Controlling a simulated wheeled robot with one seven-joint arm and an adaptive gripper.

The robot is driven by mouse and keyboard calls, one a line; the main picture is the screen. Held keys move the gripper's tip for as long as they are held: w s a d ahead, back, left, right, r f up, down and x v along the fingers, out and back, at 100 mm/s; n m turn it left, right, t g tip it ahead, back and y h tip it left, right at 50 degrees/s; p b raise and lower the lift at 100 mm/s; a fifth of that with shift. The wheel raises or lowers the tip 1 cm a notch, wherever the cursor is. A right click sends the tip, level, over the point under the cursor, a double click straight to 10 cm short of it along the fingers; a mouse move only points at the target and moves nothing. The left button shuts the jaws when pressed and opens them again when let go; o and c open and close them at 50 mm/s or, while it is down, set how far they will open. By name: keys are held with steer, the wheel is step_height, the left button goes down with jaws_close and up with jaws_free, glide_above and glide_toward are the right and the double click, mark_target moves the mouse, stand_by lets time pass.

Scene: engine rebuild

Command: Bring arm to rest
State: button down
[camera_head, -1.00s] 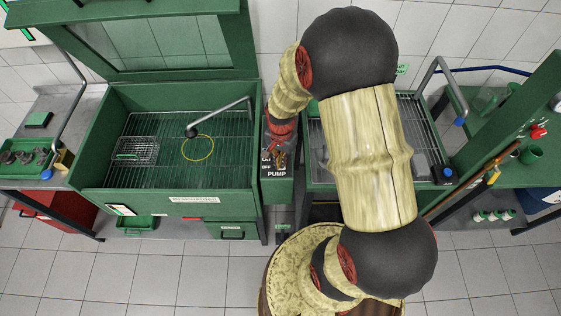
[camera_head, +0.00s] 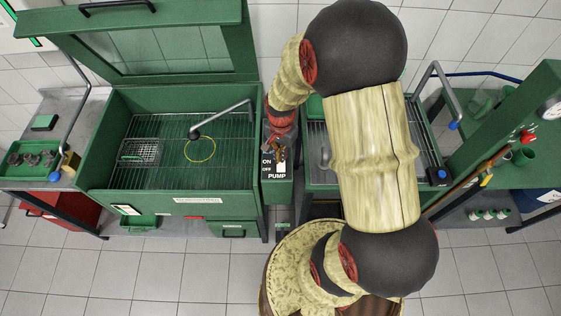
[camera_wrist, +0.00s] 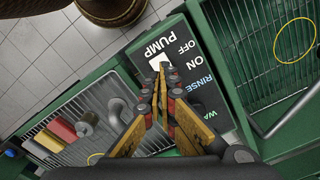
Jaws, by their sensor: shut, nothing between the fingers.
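My gripper (camera_head: 278,155) hangs over the green pump panel (camera_head: 271,193) between the two basins in the head view. In the wrist view my gripper (camera_wrist: 160,72) has its fingertips together, with nothing between them. The tips appear in front of the white pump switch (camera_wrist: 156,62), next to the ON and OFF labels; whether they touch it cannot be told. The white switch also shows in the head view (camera_head: 281,168), just below the gripper. My bent arm stands over the right basin and hides much of it.
The left washing basin (camera_head: 90,160) has its lid up and holds a wire basket (camera_head: 139,151), a yellow ring (camera_head: 200,149) and a bent spout (camera_head: 222,119). Side benches flank both basins.

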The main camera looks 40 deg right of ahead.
steer(key=shift+r, duration=0.45)
stand_by(0.3)
steer(key=shift+s+n, duration=0.25)
steer(key=shift+n, duration=0.25)
steer(key=s+a+r+n+t+b, duration=0.2)
steer(key=s+a+r+n+b, duration=0.4)
steer(key=r, duration=0.2)
steer(key=s+a+r+n+t+b, duration=0.3)
steer(key=s+a+r+n+b, duration=0.2)
steer(key=r, duration=0.4)
steer(key=a+b, duration=0.1)
steer(key=b, duration=0.1)
steer(key=shift+s+r+n+t+b, duration=0.3)
steer(key=shift+s+n, duration=0.05)
steer(key=shift+n, duration=0.05)
